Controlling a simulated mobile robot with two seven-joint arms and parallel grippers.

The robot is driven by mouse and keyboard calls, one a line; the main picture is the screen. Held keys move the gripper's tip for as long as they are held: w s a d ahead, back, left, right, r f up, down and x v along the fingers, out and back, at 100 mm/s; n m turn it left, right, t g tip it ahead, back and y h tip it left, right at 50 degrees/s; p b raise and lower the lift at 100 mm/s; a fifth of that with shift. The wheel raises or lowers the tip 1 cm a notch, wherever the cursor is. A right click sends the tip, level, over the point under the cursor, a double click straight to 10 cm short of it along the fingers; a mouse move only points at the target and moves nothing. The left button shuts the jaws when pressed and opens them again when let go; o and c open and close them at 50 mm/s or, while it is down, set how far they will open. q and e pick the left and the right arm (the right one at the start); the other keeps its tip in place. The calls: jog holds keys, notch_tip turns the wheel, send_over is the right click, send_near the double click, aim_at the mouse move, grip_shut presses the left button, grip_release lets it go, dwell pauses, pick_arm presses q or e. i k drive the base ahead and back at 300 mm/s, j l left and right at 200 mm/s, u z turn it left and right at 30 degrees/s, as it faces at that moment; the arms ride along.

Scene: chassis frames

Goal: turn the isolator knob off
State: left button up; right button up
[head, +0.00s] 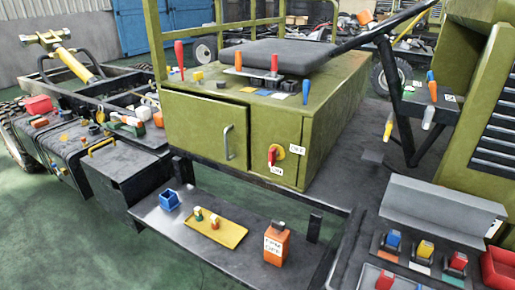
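The isolator knob (272,156) is red and sits on a yellow disc on the front of the green cabinet (195,128), right of the cabinet door. Its red handle looks roughly upright. A small white label (297,150) is to its right and another (277,170) is just below it; I cannot read their text surely. Nothing covers the knob. Neither of my grippers shows in the head view.
The cabinet door has a grey handle (229,142). A dark shelf below holds a blue bin (169,200), a yellow tray (232,237) and an orange box (276,245). Levers stand on the cabinet top. Switches and a red bin (500,268) are at lower right.

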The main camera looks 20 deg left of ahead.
aim_at(273, 152)
jog(key=i+j, duration=0.1)
jog(key=j, duration=0.3)
jog(key=i+j, duration=0.1)
jog(key=j, duration=0.25)
jog(key=i+j, duration=0.1)
jog(key=j, duration=0.3)
jog(key=i+j, duration=0.1)
jog(key=j, duration=0.25)
jog(key=i+j, duration=0.1)
jog(key=j, duration=0.3)
